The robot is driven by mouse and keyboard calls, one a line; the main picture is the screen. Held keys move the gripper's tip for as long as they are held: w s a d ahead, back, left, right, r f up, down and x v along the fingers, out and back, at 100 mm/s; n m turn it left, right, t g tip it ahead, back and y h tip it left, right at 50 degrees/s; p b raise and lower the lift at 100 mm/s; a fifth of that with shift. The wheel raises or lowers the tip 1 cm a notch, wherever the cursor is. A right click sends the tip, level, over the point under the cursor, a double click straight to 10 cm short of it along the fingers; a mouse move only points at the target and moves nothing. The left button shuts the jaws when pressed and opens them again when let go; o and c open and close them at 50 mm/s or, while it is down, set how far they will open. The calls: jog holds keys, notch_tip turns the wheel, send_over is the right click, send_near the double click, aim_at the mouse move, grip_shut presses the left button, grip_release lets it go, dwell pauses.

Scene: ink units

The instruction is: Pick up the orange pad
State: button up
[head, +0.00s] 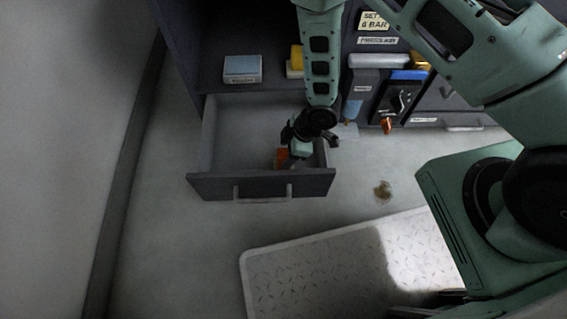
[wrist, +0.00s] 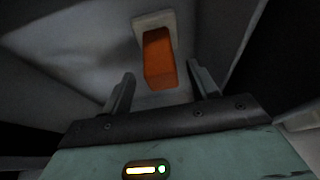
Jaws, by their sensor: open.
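The orange pad (wrist: 160,57) shows in the wrist view as an orange block with a pale grey backing around its far end. It lies inside the open drawer (head: 235,132), near the drawer's right front corner. In the head view the pad (head: 282,157) is partly hidden by my gripper. My gripper (head: 298,150) is over the drawer beside the pad. In the wrist view my gripper (wrist: 160,92) is open, with its two fingers apart and nothing held between them. The pad lies just ahead of the gap between the fingertips.
The drawer front (head: 262,185) with its handle and the side walls stand close around my gripper. A blue-topped box (head: 242,69) and a yellow item (head: 296,58) sit on the shelf above. A pale patterned mat (head: 330,270) lies on the floor in front.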

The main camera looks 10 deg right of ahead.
jog(key=b+x, duration=0.3)
jog(key=x, duration=0.2)
jog(key=shift+d+f+b, duration=0.15)
jog(key=shift+f+b, duration=0.05)
jog(key=shift+b, duration=0.15)
jog(key=shift+r, duration=0.1)
jog(key=c, duration=1.1)
